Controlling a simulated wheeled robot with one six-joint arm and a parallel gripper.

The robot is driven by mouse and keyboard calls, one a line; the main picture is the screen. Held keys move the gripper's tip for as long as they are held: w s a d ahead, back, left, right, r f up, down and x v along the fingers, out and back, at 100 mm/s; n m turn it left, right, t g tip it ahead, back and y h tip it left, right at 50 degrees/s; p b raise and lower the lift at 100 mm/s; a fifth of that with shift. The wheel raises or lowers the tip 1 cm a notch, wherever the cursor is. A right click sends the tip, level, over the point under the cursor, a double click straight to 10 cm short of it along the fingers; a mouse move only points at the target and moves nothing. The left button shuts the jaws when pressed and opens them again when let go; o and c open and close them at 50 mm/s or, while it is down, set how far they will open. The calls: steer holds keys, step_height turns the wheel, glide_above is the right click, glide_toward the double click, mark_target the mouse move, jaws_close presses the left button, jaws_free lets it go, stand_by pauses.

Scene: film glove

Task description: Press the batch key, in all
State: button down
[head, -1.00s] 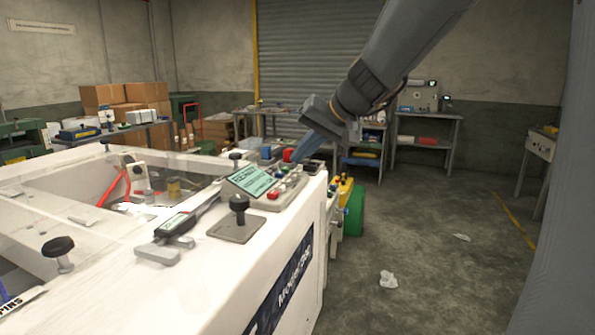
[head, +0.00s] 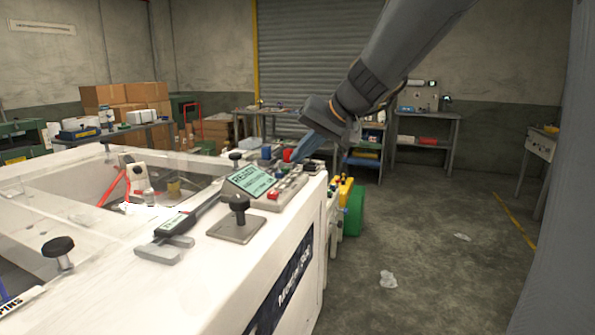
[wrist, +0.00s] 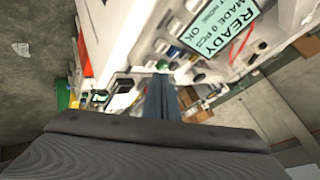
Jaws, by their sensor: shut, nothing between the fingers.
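A control panel (head: 288,187) with small coloured keys sits on the white machine's corner, beside a tilted green display (head: 250,181). In the wrist view the display (wrist: 222,30) reads READY, MADE 0 PCS, OK. I cannot read key labels, so I cannot tell which is the batch key. A red key (head: 272,195) shows at the panel's near end. My gripper (head: 297,157) is shut and empty, its fingertips above the panel's far part. In the wrist view its fingers (wrist: 162,78) point at a green key (wrist: 162,66); contact cannot be told.
A black knob on a plate (head: 238,210) and a grey caliper-like tool (head: 180,228) lie near the display. Red and blue blocks (head: 266,152) stand behind the panel. The machine's edge drops to open floor (head: 420,240) on the right.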

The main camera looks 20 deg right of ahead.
steer(key=shift+f, duration=0.2)
steer(key=shift+f+b, duration=0.25)
steer(key=shift+b, duration=0.4)
steer(key=shift+f+b, duration=0.4)
steer(key=shift+b, duration=0.1)
stand_by(0.6)
steer(key=shift+r, duration=0.1)
steer(key=shift+r+p, duration=0.55)
steer(key=shift+r, duration=0.2)
step_height(320, 180, up, 5)
steer(key=p, duration=0.3)
stand_by(0.5)
stand_by(0.5)
